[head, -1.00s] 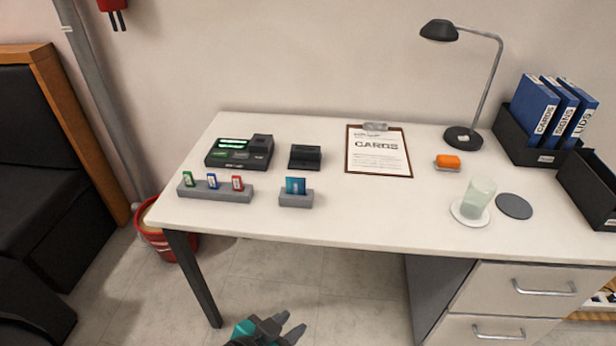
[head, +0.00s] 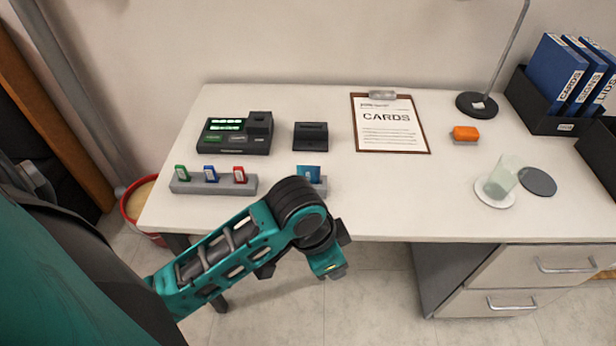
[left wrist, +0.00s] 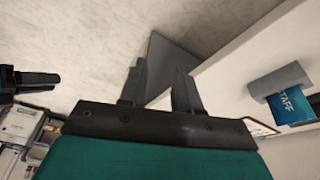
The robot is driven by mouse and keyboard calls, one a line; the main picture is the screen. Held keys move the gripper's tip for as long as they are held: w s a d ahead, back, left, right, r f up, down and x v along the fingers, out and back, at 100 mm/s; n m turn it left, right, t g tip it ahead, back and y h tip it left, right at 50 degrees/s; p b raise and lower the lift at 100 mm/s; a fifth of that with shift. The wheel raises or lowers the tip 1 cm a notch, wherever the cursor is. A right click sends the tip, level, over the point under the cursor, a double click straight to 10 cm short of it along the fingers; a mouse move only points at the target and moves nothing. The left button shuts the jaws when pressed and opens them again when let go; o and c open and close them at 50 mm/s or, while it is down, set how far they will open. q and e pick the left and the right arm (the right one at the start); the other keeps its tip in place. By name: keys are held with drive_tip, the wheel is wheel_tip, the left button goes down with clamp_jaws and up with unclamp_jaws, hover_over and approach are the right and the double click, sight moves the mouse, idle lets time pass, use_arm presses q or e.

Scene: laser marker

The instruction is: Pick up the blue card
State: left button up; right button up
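The blue card (head: 309,172) stands in a small grey holder (head: 321,187) near the front edge of the desk. In the head view my left arm covers part of the holder.
A grey rack (head: 214,184) with green, blue and red tags stands left of the holder. Behind are a black device (head: 235,134) with green displays and a small black box (head: 310,136). A clipboard (head: 390,145) lies to the right. The desk's front middle is clear.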

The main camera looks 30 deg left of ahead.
use_arm(q)
drive_tip(key=w+m+g, duration=0.1)
drive_tip(key=w+m, duration=0.2)
drive_tip(key=w, duration=0.2)
drive_tip(key=m+g+y, duration=0.2)
drive_tip(key=y, duration=0.1)
approach(309, 166)
wheel_tip(309, 166, down, 6)
drive_tip(key=shift+w+r+b, duration=0.1)
drive_tip(key=shift+b, duration=0.35)
drive_tip(key=f, duration=0.3)
drive_tip(key=a+f, duration=0.1)
drive_tip(key=f, duration=0.1)
drive_tip(key=shift+s+f+b, duration=0.1)
drive_tip(key=shift+s+b, duration=0.2)
clamp_jaws()
